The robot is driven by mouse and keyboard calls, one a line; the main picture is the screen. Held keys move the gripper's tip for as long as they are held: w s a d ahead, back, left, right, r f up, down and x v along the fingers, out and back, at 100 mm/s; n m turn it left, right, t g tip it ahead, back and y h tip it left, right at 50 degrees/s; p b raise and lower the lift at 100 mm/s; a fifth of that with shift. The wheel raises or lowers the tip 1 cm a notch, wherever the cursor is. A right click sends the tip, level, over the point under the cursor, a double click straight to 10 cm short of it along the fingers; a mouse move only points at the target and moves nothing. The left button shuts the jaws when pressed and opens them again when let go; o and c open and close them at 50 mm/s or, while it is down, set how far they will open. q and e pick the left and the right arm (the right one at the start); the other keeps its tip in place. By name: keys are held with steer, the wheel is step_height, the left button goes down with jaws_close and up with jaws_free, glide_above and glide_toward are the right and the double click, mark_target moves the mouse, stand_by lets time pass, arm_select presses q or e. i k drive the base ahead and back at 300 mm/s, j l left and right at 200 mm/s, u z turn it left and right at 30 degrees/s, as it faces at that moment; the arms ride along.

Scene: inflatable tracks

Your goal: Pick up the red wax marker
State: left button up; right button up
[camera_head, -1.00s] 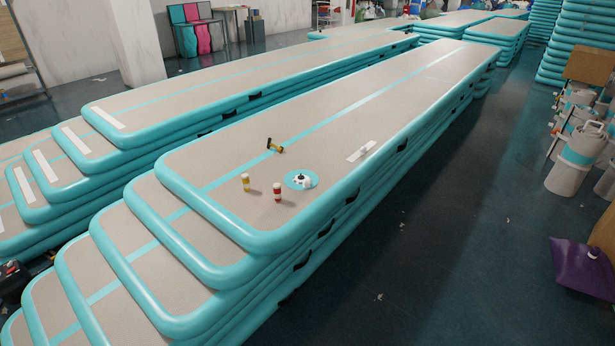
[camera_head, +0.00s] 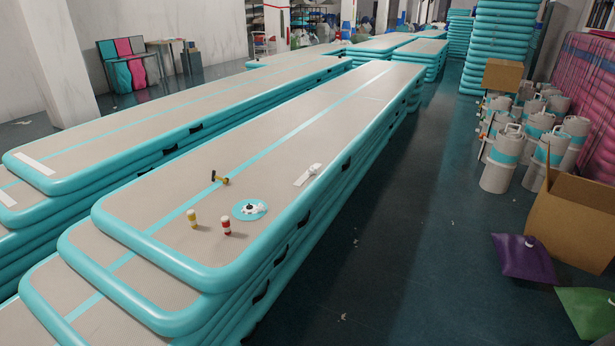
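The red wax marker (camera_head: 227,227), a small red and white cylinder, stands upright on the beige top of the nearest inflatable track (camera_head: 150,207), close to its front right edge. Neither of my grippers shows in the view.
A round teal and white disc (camera_head: 250,209) lies just behind the red marker. Dark floor is open to the right, before an open cardboard box (camera_head: 575,222) and a purple bag (camera_head: 524,258).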

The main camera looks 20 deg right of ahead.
mark_target(225, 220)
steer(key=i+z, duration=0.1)
steer(key=i, duration=0.35)
steer(key=i+j+z, duration=0.1)
steer(key=i, duration=0.35)
steer(key=i+j+z, duration=0.1)
steer(key=i, duration=0.35)
steer(key=i+j+z, duration=0.1)
steer(key=i+j, duration=0.15)
steer(key=i, duration=0.2)
